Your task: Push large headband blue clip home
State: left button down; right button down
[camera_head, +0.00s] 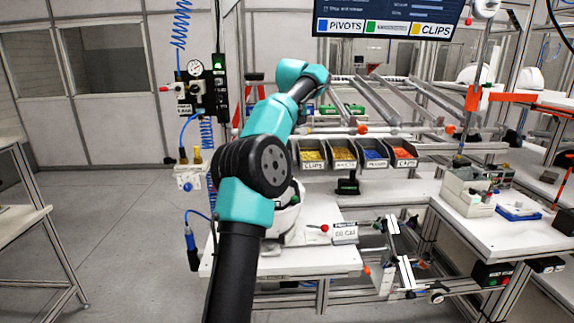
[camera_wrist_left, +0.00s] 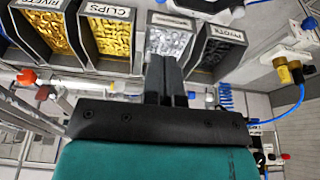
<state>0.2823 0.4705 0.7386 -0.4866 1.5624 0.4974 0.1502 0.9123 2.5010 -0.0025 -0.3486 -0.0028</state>
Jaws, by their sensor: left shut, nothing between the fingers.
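A white helmet shell (camera_head: 287,222) stands on the workbench (camera_head: 300,262), mostly hidden behind my arm. I cannot make out the large headband or its blue clip in either view. My left arm rises through the middle of the head view and hides its own gripper there. In the left wrist view my left gripper (camera_wrist_left: 167,98) is shut and empty, its dark fingers together in front of the parts bins. My right gripper is in neither view.
Labelled parts bins (camera_head: 328,165) stand in a row behind the bench; in the left wrist view one bin holds gold parts (camera_wrist_left: 108,40). A side table (camera_head: 510,235) stands further right.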

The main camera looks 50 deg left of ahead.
pick_arm(q)
jog(key=x, duration=1.3)
jog(key=shift+s+d+f, duration=0.2)
jog(key=shift+s+d, duration=0.1)
jog(key=shift+d, duration=0.1)
jog(key=shift+f, duration=0.45)
jog(key=shift+d+f, duration=0.1)
jog(key=shift+f, duration=1.2)
jog(key=shift+r, duration=0.35)
jog(key=w+a+v, duration=0.1)
jog(key=v, duration=1.3)
jog(key=shift+r, duration=0.4)
